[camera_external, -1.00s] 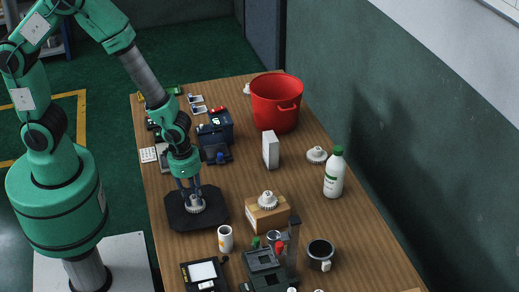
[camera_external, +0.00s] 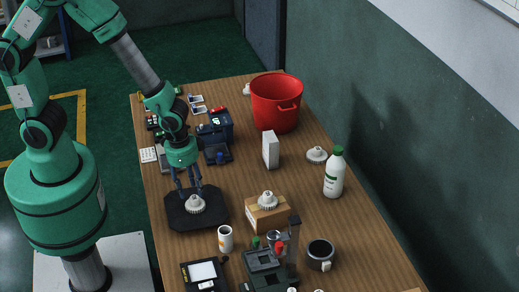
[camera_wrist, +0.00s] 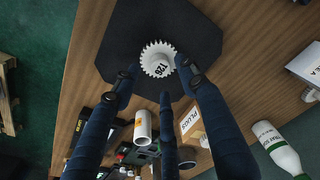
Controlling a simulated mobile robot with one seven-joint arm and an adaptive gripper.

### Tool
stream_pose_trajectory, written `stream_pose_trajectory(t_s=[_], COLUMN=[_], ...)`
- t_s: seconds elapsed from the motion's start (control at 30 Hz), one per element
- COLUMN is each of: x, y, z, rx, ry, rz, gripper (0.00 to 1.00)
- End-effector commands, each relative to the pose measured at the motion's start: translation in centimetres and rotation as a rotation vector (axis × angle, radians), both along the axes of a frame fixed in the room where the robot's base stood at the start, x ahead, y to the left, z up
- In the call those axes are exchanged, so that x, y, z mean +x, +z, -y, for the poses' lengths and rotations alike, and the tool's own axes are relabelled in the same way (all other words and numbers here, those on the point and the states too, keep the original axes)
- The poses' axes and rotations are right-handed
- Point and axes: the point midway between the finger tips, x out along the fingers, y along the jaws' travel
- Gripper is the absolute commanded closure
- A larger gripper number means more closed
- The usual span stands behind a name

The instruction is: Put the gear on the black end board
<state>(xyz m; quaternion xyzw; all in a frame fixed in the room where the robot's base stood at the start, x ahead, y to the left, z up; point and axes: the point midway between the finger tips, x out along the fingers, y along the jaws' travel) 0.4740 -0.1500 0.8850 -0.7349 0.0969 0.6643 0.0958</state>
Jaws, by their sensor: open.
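A white toothed gear (camera_external: 195,204) lies on the black end board (camera_external: 176,218), near the board's middle. In the wrist view the gear (camera_wrist: 158,59) shows the marking "126" and rests on the black board (camera_wrist: 215,35). My gripper (camera_external: 188,190) is open and empty just above the gear. In the wrist view its dark fingers (camera_wrist: 160,85) are spread around and short of the gear, apart from it.
A cardboard box (camera_external: 266,217) with another white gear (camera_external: 268,200) on it stands right of the board. A white roll (camera_external: 225,239) stands in front. A white bottle (camera_external: 334,173), a red bucket (camera_external: 277,102) and a dark mug (camera_external: 320,255) are farther right.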

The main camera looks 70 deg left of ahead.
Motion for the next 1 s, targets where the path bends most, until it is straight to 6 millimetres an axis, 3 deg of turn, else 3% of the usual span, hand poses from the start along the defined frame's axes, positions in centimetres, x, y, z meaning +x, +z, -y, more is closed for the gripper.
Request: stream_pose_trajectory(t_s=[0.2,0.4,0.6,1.0], x=[-0.3,-0.6,-0.8,-0.8], y=[4.0,6.5,7.5,7.6], z=[0.0,-0.1,-0.1,-0.1], rx=[-0.001,0.0,0.0,0.0], ry=[0.0,0.0,0.0,0.0], rz=[0.004,0.001,0.0,0.0], gripper=[0.57,0.57,0.57,0.57])
